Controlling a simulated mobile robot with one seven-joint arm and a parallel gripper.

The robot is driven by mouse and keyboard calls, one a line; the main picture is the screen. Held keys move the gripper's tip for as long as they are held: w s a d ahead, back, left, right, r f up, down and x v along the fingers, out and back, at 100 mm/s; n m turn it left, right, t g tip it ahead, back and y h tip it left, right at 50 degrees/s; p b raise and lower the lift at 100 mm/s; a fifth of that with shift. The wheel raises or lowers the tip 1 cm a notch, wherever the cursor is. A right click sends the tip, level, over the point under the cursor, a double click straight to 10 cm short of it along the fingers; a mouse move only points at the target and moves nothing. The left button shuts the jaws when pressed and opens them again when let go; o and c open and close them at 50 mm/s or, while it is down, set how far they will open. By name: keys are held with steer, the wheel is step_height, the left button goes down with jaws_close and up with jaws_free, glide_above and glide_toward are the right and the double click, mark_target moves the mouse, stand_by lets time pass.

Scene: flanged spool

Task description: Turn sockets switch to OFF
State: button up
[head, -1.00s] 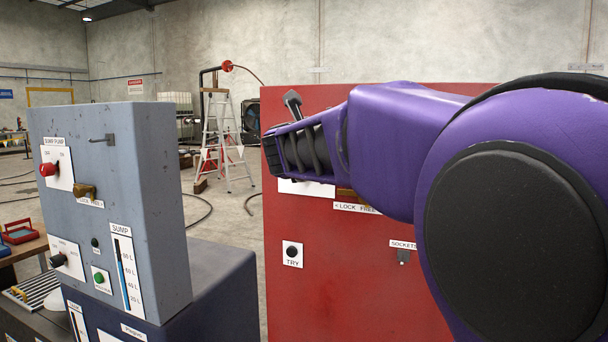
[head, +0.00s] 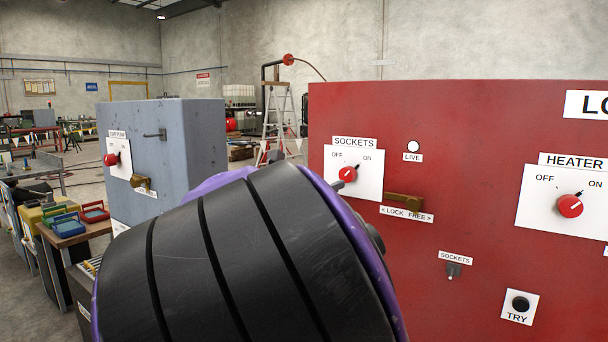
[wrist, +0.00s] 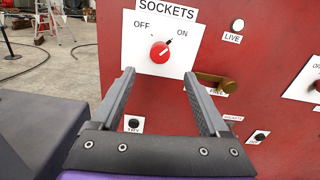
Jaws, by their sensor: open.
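The sockets switch is a red knob (head: 348,174) on a white OFF/ON plate on the red panel, partly hidden by my arm in the head view. In the wrist view the knob (wrist: 160,53) shows whole, its dark pointer toward ON at the upper right. My gripper (wrist: 158,74) is open and empty, its two fingers pointing at the panel. The fingertips appear just below the knob in the picture, to its left and right; I cannot tell the remaining distance. A brass lock piece (head: 404,201) sits right below the plate, above a LOCK/FREE label.
A white LIVE lamp (head: 413,147) is right of the plate. A heater knob (head: 570,206), a TRY button (head: 520,304) and a small sockets hasp (head: 453,271) share the red panel. A grey sump pump cabinet (head: 180,150) stands left.

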steer(key=p+x, duration=0.1)
steer(key=x, duration=1)
jaws_close()
